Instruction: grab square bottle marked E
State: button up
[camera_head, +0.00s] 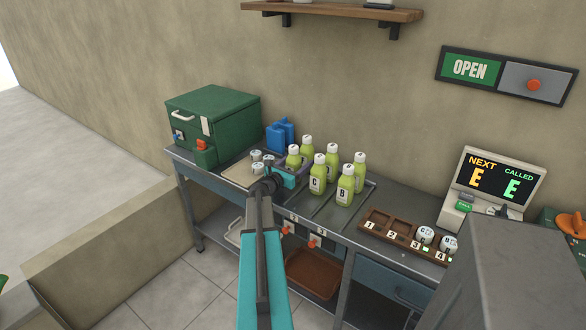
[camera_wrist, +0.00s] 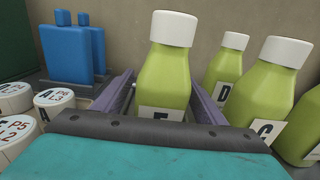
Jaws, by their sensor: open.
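A square green bottle with a white cap (camera_wrist: 172,75) stands upright in the middle of the wrist view, between the two fingers of my gripper (camera_wrist: 165,103). Its label is mostly hidden by the gripper body; only the top of a letter shows, like an E or F. In the head view this seems to be the leftmost bottle (camera_head: 293,162), just behind my gripper (camera_head: 283,178). The fingers are open, one on each side of the bottle. I cannot tell whether they touch it.
Bottles marked D (camera_wrist: 228,75), C (camera_wrist: 270,85) and B (camera_head: 345,190) stand close on the right. White round lidded pieces (camera_wrist: 55,105) and blue blocks (camera_wrist: 70,52) are on the left. A green machine (camera_head: 215,120) and slotted brown tray (camera_head: 402,226) flank the counter.

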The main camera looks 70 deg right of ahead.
jog(key=c, duration=1.4)
